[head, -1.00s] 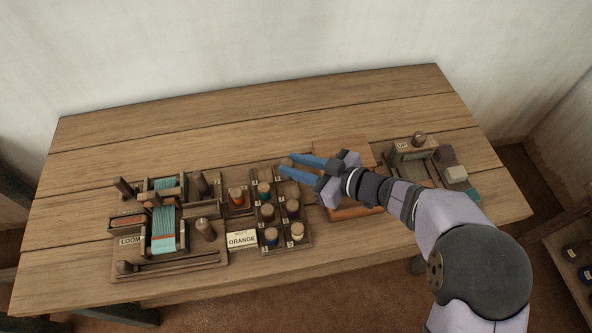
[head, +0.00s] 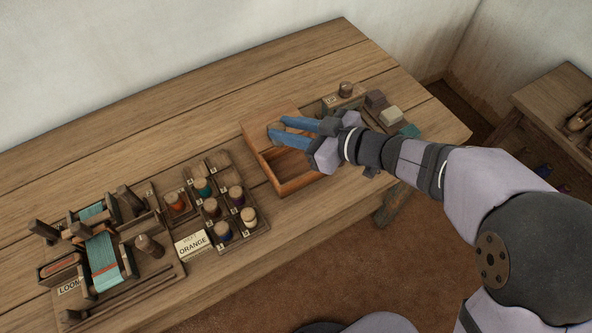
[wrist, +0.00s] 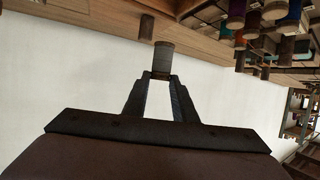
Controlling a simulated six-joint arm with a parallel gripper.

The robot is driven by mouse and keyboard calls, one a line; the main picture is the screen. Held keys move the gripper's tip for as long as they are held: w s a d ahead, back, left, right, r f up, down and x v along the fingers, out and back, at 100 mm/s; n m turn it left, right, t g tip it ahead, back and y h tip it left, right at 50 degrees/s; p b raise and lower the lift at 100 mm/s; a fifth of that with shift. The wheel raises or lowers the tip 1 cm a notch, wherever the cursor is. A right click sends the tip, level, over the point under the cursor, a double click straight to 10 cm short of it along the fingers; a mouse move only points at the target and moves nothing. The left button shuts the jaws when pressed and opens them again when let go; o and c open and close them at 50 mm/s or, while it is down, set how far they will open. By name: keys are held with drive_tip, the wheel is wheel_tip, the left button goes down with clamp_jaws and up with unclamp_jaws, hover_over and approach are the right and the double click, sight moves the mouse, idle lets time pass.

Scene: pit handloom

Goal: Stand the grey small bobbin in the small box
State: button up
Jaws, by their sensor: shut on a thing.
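The grey small bobbin (wrist: 163,58) is held at the fingertips of my gripper (wrist: 160,76) in the wrist view. It has a pale grey winding and darker ends. In the head view my gripper (head: 275,129) is over the back part of the small box (head: 300,184), and the bobbin is barely visible at its fingertips. The box is orange-brown wood, open at the front, with a flat wooden panel at its back. My fingers and wrist hide part of its inside and its right side.
A numbered rack (head: 243,240) of coloured bobbins stands left of the box, with an ORANGE card (head: 193,244) before it. The small loom (head: 105,262) is further left. Several small blocks (head: 391,116) lie to the right. The table's back is clear.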

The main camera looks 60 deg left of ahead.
drive_tip(key=shift+m+t, duration=0.3)
drive_tip(key=shift+t, duration=0.2)
drive_tip(key=shift+w+d+f+p, duration=0.15)
drive_tip(key=shift+d+f, duration=0.1)
drive_tip(key=shift+f, duration=1.85)
drive_tip(key=shift+s+d+f+p, duration=0.1)
drive_tip(key=shift+d+f, duration=0.1)
drive_tip(key=shift+f, duration=1.85)
drive_tip(key=shift+w+d+f+p, duration=0.15)
drive_tip(key=shift+d+f, duration=0.1)
drive_tip(key=shift+f, duration=1.85)
drive_tip(key=shift+s+f, duration=0.1)
drive_tip(key=shift+f, duration=0.05)
drive_tip(key=o, duration=0.6)
drive_tip(key=shift+f, duration=0.1)
drive_tip(key=shift+o, duration=0.7)
drive_tip(key=shift+r, duration=0.2)
drive_tip(key=b+v, duration=0.1)
drive_tip(key=v, duration=1.1)
drive_tip(key=shift+d+f, duration=0.1)
